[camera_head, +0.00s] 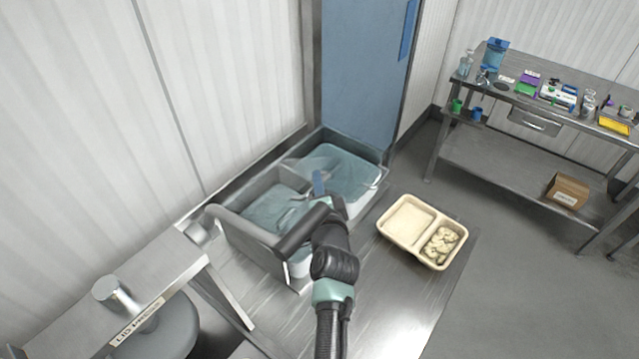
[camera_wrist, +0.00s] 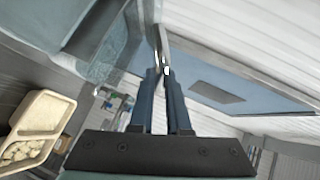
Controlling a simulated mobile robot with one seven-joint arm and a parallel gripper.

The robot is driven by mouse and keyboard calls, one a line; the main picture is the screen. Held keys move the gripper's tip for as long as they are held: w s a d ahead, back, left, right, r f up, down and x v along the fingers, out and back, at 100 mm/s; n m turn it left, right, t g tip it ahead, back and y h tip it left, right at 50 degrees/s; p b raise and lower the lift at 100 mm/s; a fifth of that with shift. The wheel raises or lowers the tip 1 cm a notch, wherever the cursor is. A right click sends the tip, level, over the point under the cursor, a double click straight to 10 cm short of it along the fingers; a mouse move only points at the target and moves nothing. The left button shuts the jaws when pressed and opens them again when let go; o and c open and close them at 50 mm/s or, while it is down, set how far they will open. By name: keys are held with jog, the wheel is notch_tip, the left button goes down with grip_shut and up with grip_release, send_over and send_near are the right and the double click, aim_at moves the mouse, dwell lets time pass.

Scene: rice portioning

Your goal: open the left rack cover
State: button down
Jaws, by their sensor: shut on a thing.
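The grey rack (camera_head: 262,262) stands on the metal table with two compartments side by side. The left one (camera_head: 268,212) and the right one (camera_head: 345,172) both look pale teal through clear, glassy surfaces. My gripper (camera_head: 318,183) is above the rack, near the divide between the compartments, with its blue fingers pointing away from me. In the wrist view the fingers (camera_wrist: 162,75) are shut on a thin shiny metal handle (camera_wrist: 161,42), which seems to belong to the left cover. A clear pane (camera_wrist: 122,45) shows beside it. My arm hides part of the rack; how far the cover is tilted is unclear.
A cream tray (camera_head: 408,222) with two compartments, one holding pale lumpy food, lies right of the rack. A blue door panel (camera_head: 362,62) and white walls are close behind. A bench (camera_head: 530,105) with lab items stands far right.

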jog(key=c, duration=0.9)
grip_release()
jog(key=shift+b+v, duration=1.05)
jog(key=shift+v, duration=5.45)
jog(key=shift+w, duration=0.1)
